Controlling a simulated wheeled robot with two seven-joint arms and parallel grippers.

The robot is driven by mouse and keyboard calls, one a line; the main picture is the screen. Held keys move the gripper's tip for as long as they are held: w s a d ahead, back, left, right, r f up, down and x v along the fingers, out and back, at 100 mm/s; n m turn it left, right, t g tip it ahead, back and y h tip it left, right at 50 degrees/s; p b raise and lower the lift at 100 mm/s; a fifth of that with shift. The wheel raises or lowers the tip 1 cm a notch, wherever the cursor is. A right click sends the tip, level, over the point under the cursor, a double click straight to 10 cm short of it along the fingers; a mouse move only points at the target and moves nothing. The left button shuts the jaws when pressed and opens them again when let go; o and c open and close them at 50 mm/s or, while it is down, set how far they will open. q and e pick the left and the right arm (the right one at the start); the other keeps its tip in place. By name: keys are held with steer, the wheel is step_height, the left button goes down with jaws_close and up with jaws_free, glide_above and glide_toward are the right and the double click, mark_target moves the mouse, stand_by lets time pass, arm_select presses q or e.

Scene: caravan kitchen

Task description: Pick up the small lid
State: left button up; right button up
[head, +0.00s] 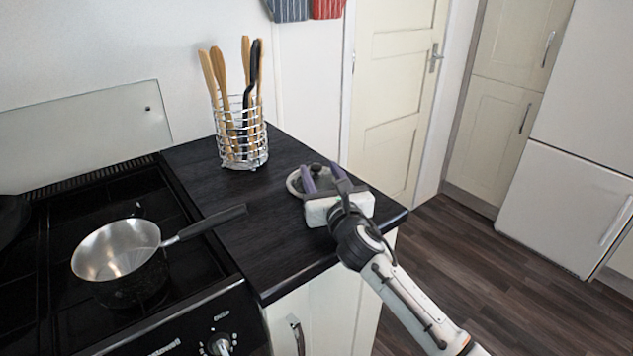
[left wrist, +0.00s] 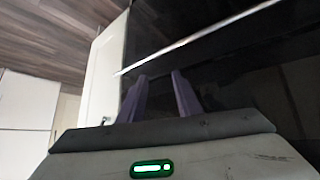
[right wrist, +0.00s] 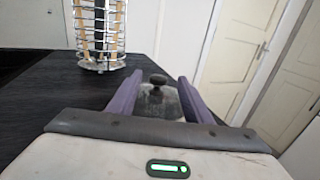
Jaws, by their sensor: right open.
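The small lid (head: 294,183) lies on the black worktop near its back right part, with a dark knob on top. My right gripper (head: 322,175) is open, its two purple fingers reaching over the lid on either side of the knob. In the right wrist view the lid (right wrist: 158,103) with its upright knob shows between the fingers (right wrist: 160,78). The fingers and palm hide part of the lid, and I cannot tell whether they touch it. My left gripper (left wrist: 159,75) is open and empty in the left wrist view, facing a dark glossy surface.
A wire utensil holder (head: 243,145) with several wooden tools stands behind the lid to the left. A steel saucepan (head: 117,250) sits on the hob, its handle (head: 212,222) reaching over the worktop (head: 255,245).

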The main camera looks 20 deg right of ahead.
mark_target(318, 169)
steer(key=shift+w, duration=1.75)
steer(key=shift+r, duration=0.1)
jaws_close()
